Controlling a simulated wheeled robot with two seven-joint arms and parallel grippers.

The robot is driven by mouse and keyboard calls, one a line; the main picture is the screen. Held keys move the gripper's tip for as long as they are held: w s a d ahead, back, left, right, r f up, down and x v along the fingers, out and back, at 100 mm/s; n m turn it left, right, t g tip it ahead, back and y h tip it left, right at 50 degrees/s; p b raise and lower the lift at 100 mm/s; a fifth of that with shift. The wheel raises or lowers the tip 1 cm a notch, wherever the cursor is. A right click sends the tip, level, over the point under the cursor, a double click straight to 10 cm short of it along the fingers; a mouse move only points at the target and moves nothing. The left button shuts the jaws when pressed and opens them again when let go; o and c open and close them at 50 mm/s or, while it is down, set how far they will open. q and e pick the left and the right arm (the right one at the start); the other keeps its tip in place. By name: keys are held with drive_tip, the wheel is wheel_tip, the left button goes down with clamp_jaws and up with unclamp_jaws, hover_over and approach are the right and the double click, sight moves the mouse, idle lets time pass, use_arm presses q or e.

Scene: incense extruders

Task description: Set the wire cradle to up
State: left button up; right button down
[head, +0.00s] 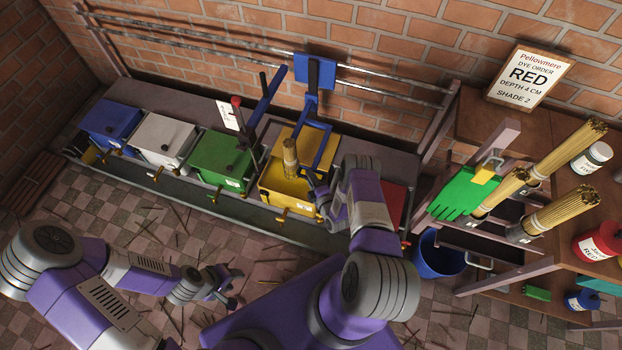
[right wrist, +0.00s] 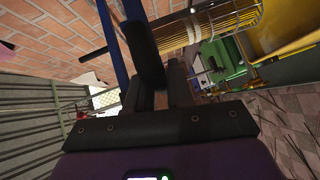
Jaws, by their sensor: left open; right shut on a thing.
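The blue wire cradle (head: 322,148) stands over the yellow vat (head: 277,190). A bundle of incense sticks (head: 290,158) with a tan wrap is at the cradle, above the vat; it also shows in the right wrist view (right wrist: 225,28). My right gripper (head: 316,192) is at the cradle's near right side. In the right wrist view it is shut on a dark grip (right wrist: 145,55) beside the blue bars, which looks like the cradle's handle. My fingers partly hide that contact. My left gripper (head: 224,288) is open and empty, low over the floor.
Blue (head: 110,125), white (head: 162,138) and green (head: 222,158) lidded vats stand in a row to the left. A red vat (head: 393,202) is partly behind my right arm. A wooden bench (head: 480,125) stands right, with a blue bucket (head: 440,252) beside it.

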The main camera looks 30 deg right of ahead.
drive_tip(key=shift+r+p, duration=0.5)
drive_tip(key=shift+r, duration=0.5)
drive_tip(key=c, duration=1.1)
unclamp_jaws()
drive_tip(key=s+p, duration=0.1)
drive_tip(key=s, duration=0.6)
drive_tip(key=shift+s+a+r+p, duration=0.25)
drive_tip(key=shift+a+r+p, duration=0.05)
drive_tip(key=shift+r+p, duration=0.15)
